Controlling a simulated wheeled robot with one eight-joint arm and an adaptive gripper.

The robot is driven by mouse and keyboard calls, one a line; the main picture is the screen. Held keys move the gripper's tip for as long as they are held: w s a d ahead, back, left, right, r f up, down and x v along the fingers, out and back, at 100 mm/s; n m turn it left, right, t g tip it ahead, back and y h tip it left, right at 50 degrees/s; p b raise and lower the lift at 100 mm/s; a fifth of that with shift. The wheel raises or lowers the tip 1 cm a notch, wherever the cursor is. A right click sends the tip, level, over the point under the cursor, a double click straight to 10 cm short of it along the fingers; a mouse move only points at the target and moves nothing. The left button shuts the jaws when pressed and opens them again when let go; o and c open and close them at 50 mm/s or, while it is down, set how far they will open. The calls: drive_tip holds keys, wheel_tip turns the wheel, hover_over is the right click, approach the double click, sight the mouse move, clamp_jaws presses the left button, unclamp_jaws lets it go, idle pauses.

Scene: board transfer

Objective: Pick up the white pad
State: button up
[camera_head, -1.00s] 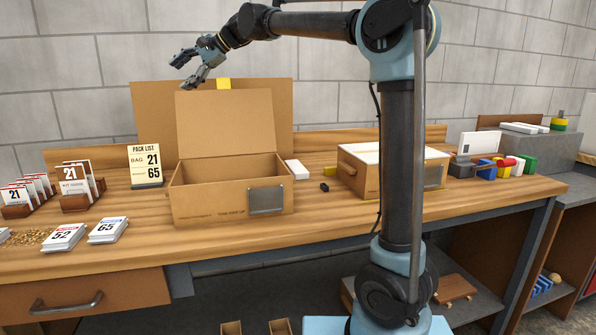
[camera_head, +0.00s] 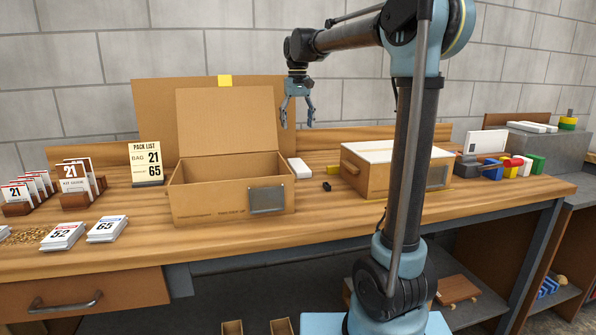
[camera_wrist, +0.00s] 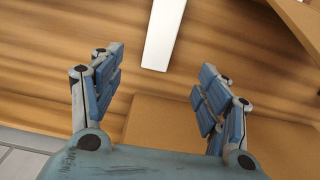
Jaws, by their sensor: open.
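The white pad (camera_head: 299,168) lies on the wooden bench, just right of the open cardboard box and apart from it. It also shows in the wrist view as a long white strip (camera_wrist: 163,35), running out of the top edge, beyond and between my fingertips. My gripper (camera_head: 297,122) points down, open and empty, well above the bench and over the pad's area. In the wrist view my two blue-grey fingers (camera_wrist: 160,80) are spread wide, with nothing between them.
The open cardboard box (camera_head: 231,203) stands left of the pad, its lid raised. A small black block (camera_head: 327,186) lies to the pad's right. Farther right is a box with a white top (camera_head: 378,180). A pack list sign (camera_head: 146,163) and card stacks (camera_head: 106,229) stand at left.

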hover_over(298, 163)
wheel_tip(298, 163, down, 8)
drive_tip(key=shift+a+f, duration=0.1)
drive_tip(key=shift+f, duration=0.1)
drive_tip(key=shift+s+f, duration=0.2)
drive_tip(key=shift+f, duration=2.8)
drive_tip(key=c, duration=1)
